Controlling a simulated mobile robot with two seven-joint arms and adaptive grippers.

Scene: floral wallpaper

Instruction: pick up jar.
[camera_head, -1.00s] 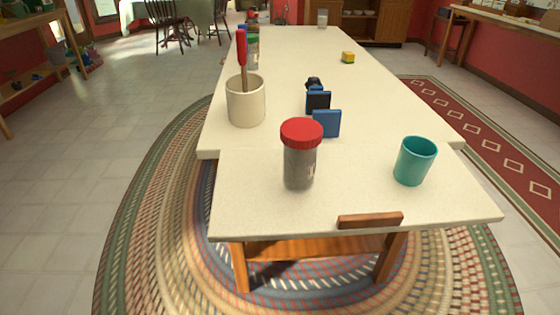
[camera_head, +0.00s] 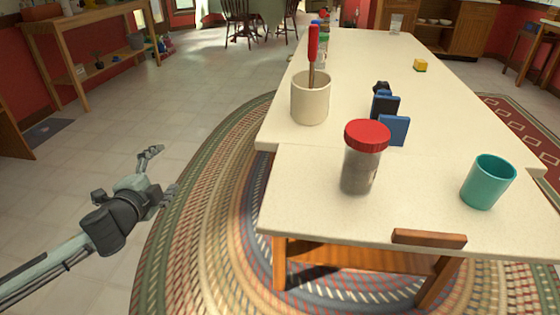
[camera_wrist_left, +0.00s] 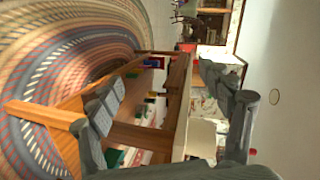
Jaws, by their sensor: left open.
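The jar (camera_head: 362,160) is a clear grey container with a red lid. It stands upright near the front left of the white table (camera_head: 310,215) in the head view. My left gripper (camera_head: 163,171) is open and empty, to the left of the table over the rug and floor, well apart from the jar. Its fingers also show in the left wrist view (camera_wrist_left: 165,108), with the table's wooden side beyond them. I cannot make out the jar in the wrist view. My right gripper is not in view.
A teal cup (camera_head: 487,182) stands right of the jar. A cream crock (camera_head: 310,98) with a red-handled utensil and a blue block (camera_head: 394,130) are behind it. A small yellow block (camera_head: 420,65) lies farther back.

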